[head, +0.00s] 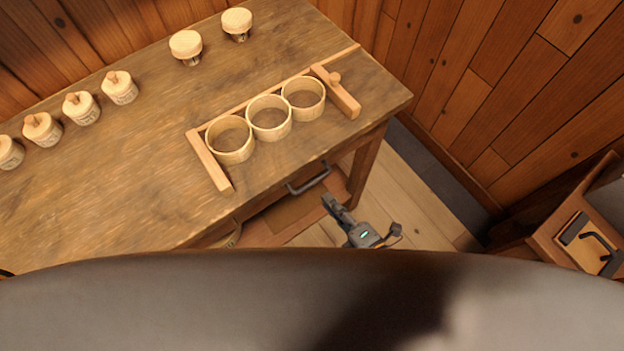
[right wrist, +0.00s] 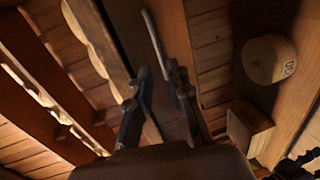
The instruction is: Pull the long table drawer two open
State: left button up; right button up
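The wooden table (head: 130,190) has a dark bar handle (head: 310,180) on its front, below the top's right part. In the right wrist view the handle (right wrist: 154,42) is a pale bar on a dark drawer front (right wrist: 125,40). My right gripper (head: 329,201) is just in front of the handle and below it in the picture. In the right wrist view its two fingers (right wrist: 158,72) are apart, with the bar ahead between their tips; I see no contact. Which drawer is two cannot be read. My left gripper is out of view.
A wooden rack (head: 212,165) with three round rings (head: 268,117) stands on the table. Several round lidded pots (head: 120,87) stand along the back. A cabinet with a black handle (head: 600,245) is at the right. Wooden floor (head: 400,190) is free beside the table.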

aim_at(312, 182)
jog(key=x, duration=0.8)
jog(key=shift+w+a, duration=0.2)
jog(key=shift+w, duration=0.05)
grip_shut()
